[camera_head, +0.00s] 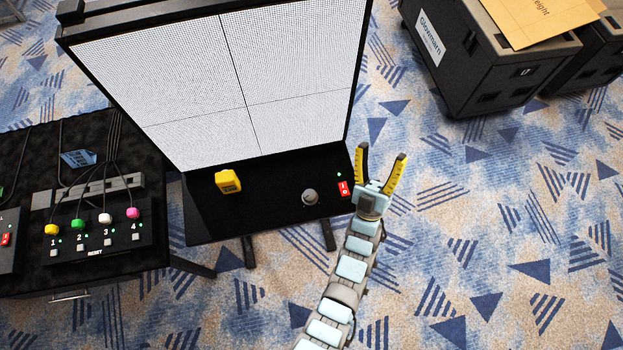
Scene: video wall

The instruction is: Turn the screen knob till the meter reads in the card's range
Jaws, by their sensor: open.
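A grey round knob (309,197) sits on the black shelf under the large white screen (215,80). A yellow boxy device (228,181), possibly the meter, stands on the same shelf to the left of the knob; its reading is too small to make out. A tan card (543,18) lies on the dark case at the top right; its visible word looks like "eight", and the rest is cut off or unreadable. My gripper (381,158) is open and empty, to the right of the shelf and apart from the knob, with its yellow-edged fingers pointing up in the picture.
A red switch (344,188) with a green light sits at the shelf's right end, close to my gripper. A black table (90,275) at the left bears a panel with coloured knobs, buttons and cables. Dark road cases (470,65) stand at upper right. Carpet at the lower right is clear.

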